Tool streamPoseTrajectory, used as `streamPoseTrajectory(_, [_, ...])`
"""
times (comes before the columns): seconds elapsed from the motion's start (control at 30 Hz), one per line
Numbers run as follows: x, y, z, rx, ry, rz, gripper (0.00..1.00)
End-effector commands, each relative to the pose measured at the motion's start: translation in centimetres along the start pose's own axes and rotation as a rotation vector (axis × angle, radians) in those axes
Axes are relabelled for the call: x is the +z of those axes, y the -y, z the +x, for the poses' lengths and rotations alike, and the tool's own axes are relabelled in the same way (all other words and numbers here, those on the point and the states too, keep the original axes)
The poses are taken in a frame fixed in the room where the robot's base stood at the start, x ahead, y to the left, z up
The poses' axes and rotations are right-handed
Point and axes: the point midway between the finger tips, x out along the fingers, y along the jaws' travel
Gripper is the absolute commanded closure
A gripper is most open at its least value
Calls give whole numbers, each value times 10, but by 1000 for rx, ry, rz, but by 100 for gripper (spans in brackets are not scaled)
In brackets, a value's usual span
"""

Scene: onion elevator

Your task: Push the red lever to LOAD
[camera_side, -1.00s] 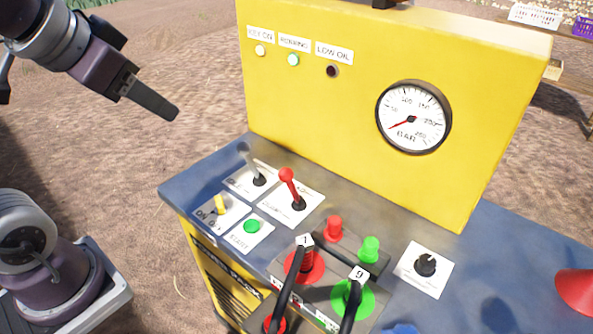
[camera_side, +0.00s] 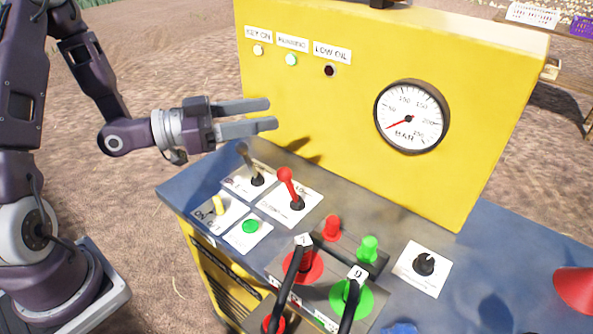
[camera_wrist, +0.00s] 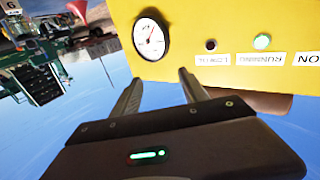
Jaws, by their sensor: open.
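The red lever (camera_side: 288,184) stands on a white labelled plate (camera_side: 306,210) on the blue panel top, its knob leaning up and to the left in the side view. The lettering on its plate is too small to read surely. My gripper (camera_side: 272,113) is open and empty, with its two fingers pointing right toward the yellow panel. It is above the panel top, above and left of the red lever, and apart from it. In the wrist view my gripper's fingers (camera_wrist: 160,82) are spread, and the red lever does not show.
A grey lever (camera_side: 243,150) stands just left of the red one. A yellow key switch (camera_side: 219,204) and a green start button (camera_side: 250,226) are in front. Hoses with red and green couplings (camera_side: 352,297) are to the right. The yellow panel (camera_side: 300,100) with a gauge (camera_side: 410,117) rises behind.

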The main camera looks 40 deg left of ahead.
Motion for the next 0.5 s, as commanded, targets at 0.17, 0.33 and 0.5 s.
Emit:
streamPoseTrajectory(0.17, [81,-1,0,0,6,-11,49])
streamPoseTrajectory(0.33, [140,-1,0,-1,4,0,49])
streamPoseTrajectory(0.5, [150,-1,15,3,1,8,49])
